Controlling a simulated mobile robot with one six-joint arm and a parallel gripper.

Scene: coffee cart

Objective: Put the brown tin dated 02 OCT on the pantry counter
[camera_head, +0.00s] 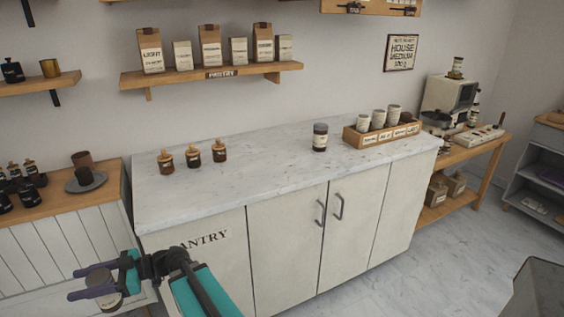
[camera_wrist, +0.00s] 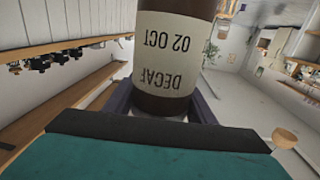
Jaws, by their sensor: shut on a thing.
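My gripper (camera_head: 98,283) is shut on a brown tin (camera_head: 108,300) at the lower left of the head view, in front of the cabinets and below the counter top. In the wrist view the tin (camera_wrist: 172,60) fills the top middle between the fingers. Its cream label reads DECAF and 02 OCT, upside down in that picture. The pantry counter (camera_head: 270,165) is a white marble top over cream cabinets with a PANTRY sign, to the right of my gripper.
On the counter stand several small brown bottles (camera_head: 193,155) at the left, a dark jar (camera_head: 320,138) and a wooden box (camera_head: 380,138) of tins at the right. The counter's middle and front are clear. A pantry shelf (camera_head: 210,75) hangs above. A wooden-topped cabinet (camera_head: 62,196) stands left.

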